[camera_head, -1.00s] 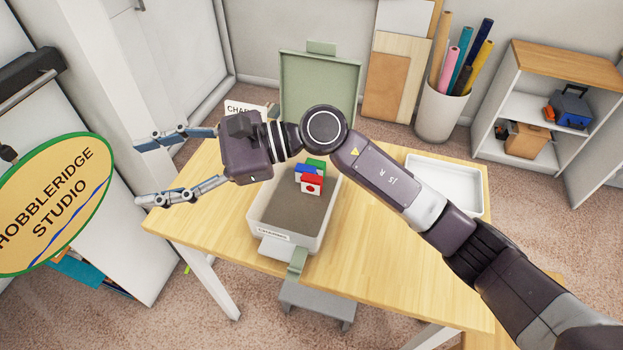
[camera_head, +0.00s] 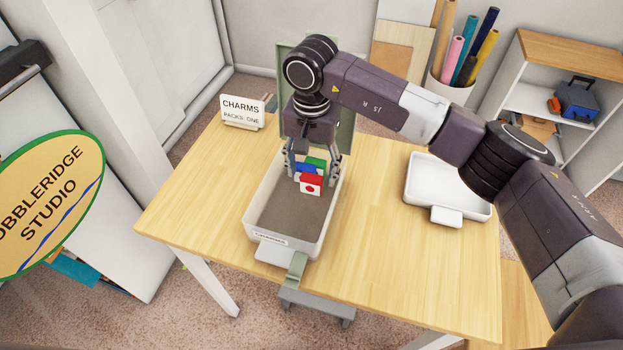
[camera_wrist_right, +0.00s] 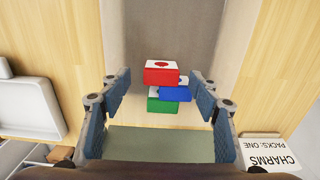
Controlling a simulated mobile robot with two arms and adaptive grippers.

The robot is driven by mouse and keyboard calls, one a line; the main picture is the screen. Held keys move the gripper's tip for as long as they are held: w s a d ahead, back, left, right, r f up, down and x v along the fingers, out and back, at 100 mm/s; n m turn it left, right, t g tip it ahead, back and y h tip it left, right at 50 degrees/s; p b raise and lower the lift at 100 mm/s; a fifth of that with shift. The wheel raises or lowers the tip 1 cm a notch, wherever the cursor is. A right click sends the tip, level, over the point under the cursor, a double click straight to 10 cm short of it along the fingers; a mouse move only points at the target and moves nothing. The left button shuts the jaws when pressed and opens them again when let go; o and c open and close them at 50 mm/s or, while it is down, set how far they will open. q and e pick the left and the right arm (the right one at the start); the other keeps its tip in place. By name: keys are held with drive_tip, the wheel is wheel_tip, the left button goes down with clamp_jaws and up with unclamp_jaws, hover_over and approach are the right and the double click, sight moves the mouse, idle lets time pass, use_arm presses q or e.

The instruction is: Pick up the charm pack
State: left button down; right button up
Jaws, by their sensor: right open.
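Three small packs, a red one (camera_head: 311,184), a blue one (camera_head: 303,170) and a green one (camera_head: 316,163), sit close together at the far end of an open white box (camera_head: 248,213) with a brown-grey floor. The red pack has a white face with a red dot. I cannot tell which is the charm pack. My right gripper (camera_head: 312,167) points down over the box's far end, its fingers apart on either side of the packs. In the right wrist view, the red (camera_wrist_right: 160,77), blue (camera_wrist_right: 175,94) and green (camera_wrist_right: 165,105) packs show between the open fingers, apart from them. My left gripper is out of view.
A sign (camera_head: 242,110) reading "CHARMS PACKS: ONE" stands at the table's back left. The box's green lid (camera_head: 346,125) stands open behind my gripper. An empty white tray (camera_head: 430,185) lies to the right. The wooden table (camera_head: 380,260) is clear in front.

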sight(310, 179)
drive_tip(key=shift+s+a+f+p, duration=0.15)
drive_tip(key=shift+f+p, duration=0.35)
drive_tip(key=shift+f, duration=1.25)
drive_tip(key=c, duration=1.1)
drive_tip(key=shift+o, duration=0.2)
